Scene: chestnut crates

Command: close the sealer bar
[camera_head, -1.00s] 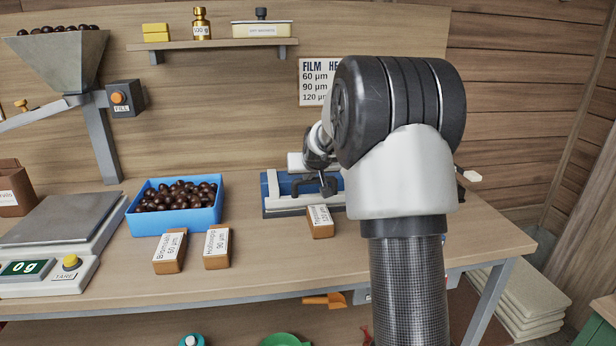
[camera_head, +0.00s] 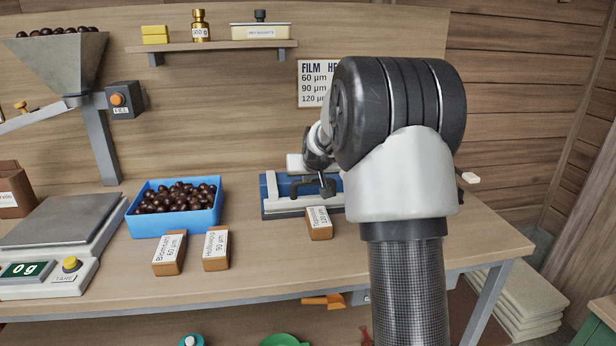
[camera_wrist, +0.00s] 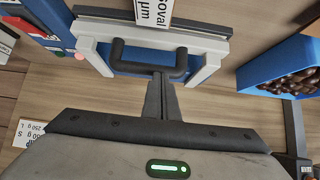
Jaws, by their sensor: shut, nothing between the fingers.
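The sealer (camera_head: 283,207) stands on the bench, left of my arm, with a blue body and a grey base. Its pale bar (camera_wrist: 160,27) lies across it in the wrist view, with two side arms running from its ends. A dark U-shaped handle (camera_wrist: 150,68) is on the bar. My gripper (camera_wrist: 161,76) is shut and empty, its fingertips at the middle of the handle. I cannot tell whether they touch it. In the head view my arm hides the sealer's right part, and the bar's exact height is hard to judge.
A shelf (camera_head: 215,43) is above. Bare bench lies in front.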

